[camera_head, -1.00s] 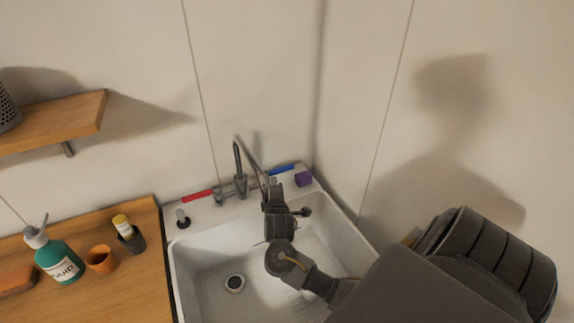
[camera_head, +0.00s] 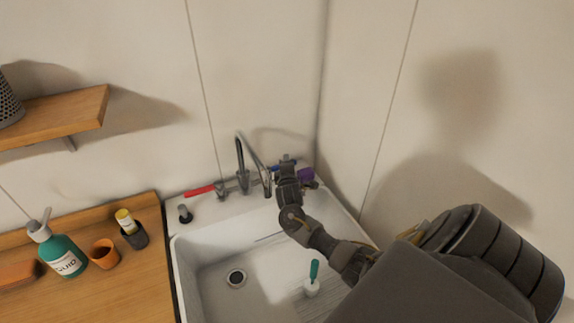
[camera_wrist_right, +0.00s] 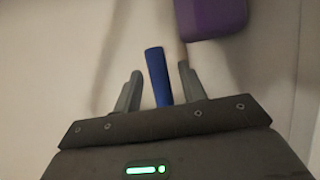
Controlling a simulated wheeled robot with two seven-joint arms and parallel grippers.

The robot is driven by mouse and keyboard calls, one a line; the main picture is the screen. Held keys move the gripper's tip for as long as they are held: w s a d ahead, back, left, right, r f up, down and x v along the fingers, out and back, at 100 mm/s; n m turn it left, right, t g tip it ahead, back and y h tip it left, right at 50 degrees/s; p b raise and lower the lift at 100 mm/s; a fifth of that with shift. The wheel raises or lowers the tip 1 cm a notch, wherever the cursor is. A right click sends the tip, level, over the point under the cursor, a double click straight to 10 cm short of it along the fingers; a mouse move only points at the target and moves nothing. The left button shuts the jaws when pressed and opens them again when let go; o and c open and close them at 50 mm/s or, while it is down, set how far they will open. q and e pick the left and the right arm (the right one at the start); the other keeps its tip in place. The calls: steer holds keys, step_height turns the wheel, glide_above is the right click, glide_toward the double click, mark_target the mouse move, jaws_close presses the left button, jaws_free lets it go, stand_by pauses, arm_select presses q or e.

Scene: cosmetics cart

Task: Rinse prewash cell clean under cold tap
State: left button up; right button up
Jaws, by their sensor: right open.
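The blue tap lever (camera_wrist_right: 157,75) stands between the spread fingers of my right gripper (camera_wrist_right: 160,70) in the wrist view, with gaps on both sides. In the head view my right gripper (camera_head: 287,161) is at the right of the curved tap spout (camera_head: 239,155) and partly covers the blue lever (camera_head: 275,168). The red lever (camera_head: 199,191) is to the left of the spout. The white sink basin (camera_head: 208,262) is below, with a dark round drain (camera_head: 236,277). A white object with a teal handle (camera_head: 314,270) stands in it. My left gripper is out of view.
A purple block (camera_head: 306,174) sits right of my gripper on the sink's back ledge, close to the wall; it also shows in the wrist view (camera_wrist_right: 210,17). A teal bottle (camera_head: 63,254), an orange cup (camera_head: 104,253) and a dark cup (camera_head: 134,236) stand on the left counter.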

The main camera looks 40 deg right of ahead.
steer(key=shift+w+d+f, duration=0.15)
steer(key=shift+w+d, duration=0.15)
jaws_close()
steer(key=shift+a, duration=0.1)
